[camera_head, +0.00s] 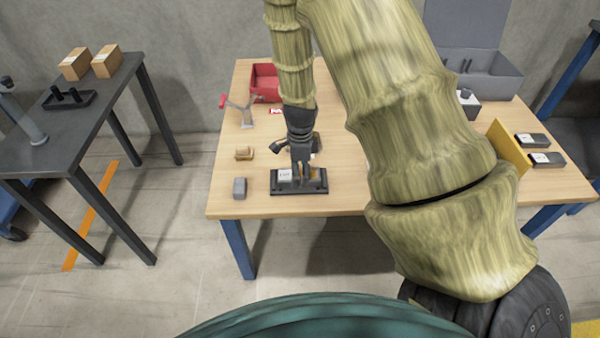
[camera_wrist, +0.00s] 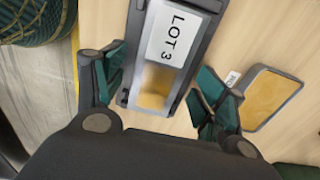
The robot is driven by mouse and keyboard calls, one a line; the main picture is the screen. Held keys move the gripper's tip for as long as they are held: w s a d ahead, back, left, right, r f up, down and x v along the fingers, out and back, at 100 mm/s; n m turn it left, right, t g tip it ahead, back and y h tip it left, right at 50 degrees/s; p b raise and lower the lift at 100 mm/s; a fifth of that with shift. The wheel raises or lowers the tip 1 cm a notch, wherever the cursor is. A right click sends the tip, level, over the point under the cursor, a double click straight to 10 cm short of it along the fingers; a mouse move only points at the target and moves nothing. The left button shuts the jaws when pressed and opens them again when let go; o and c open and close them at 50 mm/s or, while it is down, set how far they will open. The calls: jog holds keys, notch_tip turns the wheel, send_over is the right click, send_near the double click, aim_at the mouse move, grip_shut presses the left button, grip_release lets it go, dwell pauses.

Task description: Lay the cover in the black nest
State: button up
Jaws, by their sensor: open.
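The black nest (camera_head: 318,188) lies near the front edge of the wooden table. In the wrist view the nest (camera_wrist: 196,62) runs up between my fingers. A white "LOT 3" label (camera_wrist: 172,38) and an amber panel (camera_wrist: 157,87) show inside its dark frame; I cannot tell for sure whether this panel is the cover. A similar grey-rimmed amber piece (camera_wrist: 270,97) lies flat on the table beyond the nest, partly hidden in the head view. My gripper (camera_head: 301,178) is over the nest, and in the wrist view its green fingers (camera_wrist: 157,92) are spread on both sides of the amber panel.
A tan block (camera_head: 244,153) and a grey block (camera_head: 240,188) stand left of the nest. A red bin (camera_head: 265,84) is at the back. A yellow upright plate (camera_head: 510,146) and dark labelled boxes (camera_head: 546,160) are at the right.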

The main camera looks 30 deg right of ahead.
aim_at(300, 174)
notch_tip(300, 174, up, 11)
jog(key=shift+p, duration=0.45)
jog(key=shift+a+f, duration=0.1)
jog(key=shift+f, duration=0.1)
